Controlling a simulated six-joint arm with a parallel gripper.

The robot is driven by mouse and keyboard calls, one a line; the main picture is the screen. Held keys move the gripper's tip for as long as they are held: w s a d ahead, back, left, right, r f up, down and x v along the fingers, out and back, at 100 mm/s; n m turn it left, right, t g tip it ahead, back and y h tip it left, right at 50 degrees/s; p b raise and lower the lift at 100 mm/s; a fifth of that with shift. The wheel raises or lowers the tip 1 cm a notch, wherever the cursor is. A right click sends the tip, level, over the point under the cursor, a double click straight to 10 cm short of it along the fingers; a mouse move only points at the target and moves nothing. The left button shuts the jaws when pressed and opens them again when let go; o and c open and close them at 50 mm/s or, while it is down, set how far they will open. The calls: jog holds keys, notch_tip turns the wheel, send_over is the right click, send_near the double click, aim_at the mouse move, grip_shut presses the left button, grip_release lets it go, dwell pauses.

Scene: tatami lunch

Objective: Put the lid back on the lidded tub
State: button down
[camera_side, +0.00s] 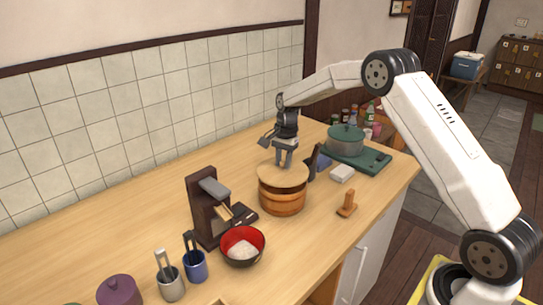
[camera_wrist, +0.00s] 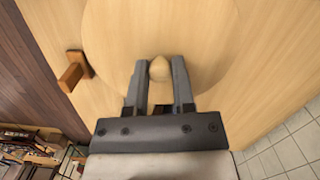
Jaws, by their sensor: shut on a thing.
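The lidded tub (camera_side: 283,198) is a round wooden tub with darker bands, upright on the counter. Its pale wooden lid (camera_side: 270,176) lies flat across the top of the tub in the side view. I cannot tell whether it rests fully on the rim or hovers just above. My gripper (camera_side: 284,162) points down over the lid. In the wrist view my gripper (camera_wrist: 159,78) is shut on the lid's round knob (camera_wrist: 159,68), one finger on each side. The lid's disc (camera_wrist: 135,30) fills the middle there and hides the tub.
A small wooden stand (camera_side: 347,206) is right of the tub. Behind are a white block (camera_side: 342,173) and a green pot (camera_side: 346,140) on a board. A dark brown holder (camera_side: 204,210), red bowl (camera_side: 242,259) and blue cup (camera_side: 194,267) stand to the left.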

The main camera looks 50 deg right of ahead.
jog(key=shift+f, duration=1.1)
jog(key=shift+f, duration=0.2)
dwell(1.4)
grip_release()
dwell(0.6)
jog(key=shift+r, duration=0.1)
jog(key=shift+r, duration=3.4)
